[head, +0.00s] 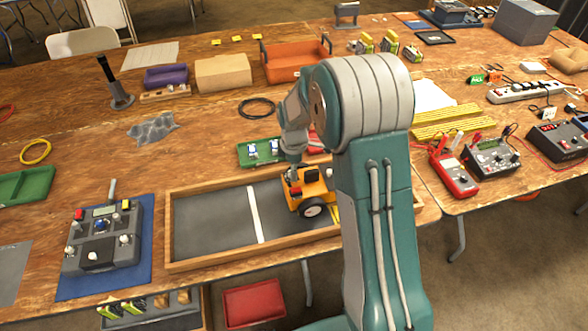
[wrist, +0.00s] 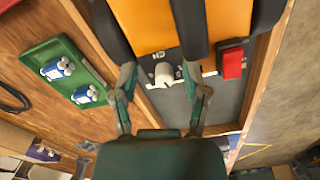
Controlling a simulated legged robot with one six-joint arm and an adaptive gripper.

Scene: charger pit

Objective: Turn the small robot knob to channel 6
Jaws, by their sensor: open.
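The small robot (head: 313,186) is orange-yellow with dark wheels and stands at the right part of the wooden-framed pit. In the wrist view its orange body (wrist: 147,22) fills the top. A pale knob (wrist: 163,74) sits on its dark grey panel, with a red switch (wrist: 232,64) to the right. The channel marks are too small to read. My gripper (wrist: 161,93) is open, its two fingers apart on either side of the knob in the picture, with nothing held. In the head view my gripper (head: 293,172) is over the small robot, partly hidden by my arm.
The pit's wooden frame (head: 210,186) surrounds a grey floor with a white stripe (head: 255,215); its left part is clear. A green tray (head: 243,158) with blue-white items lies behind it. A grey remote controller (head: 103,238) lies on a blue mat at left.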

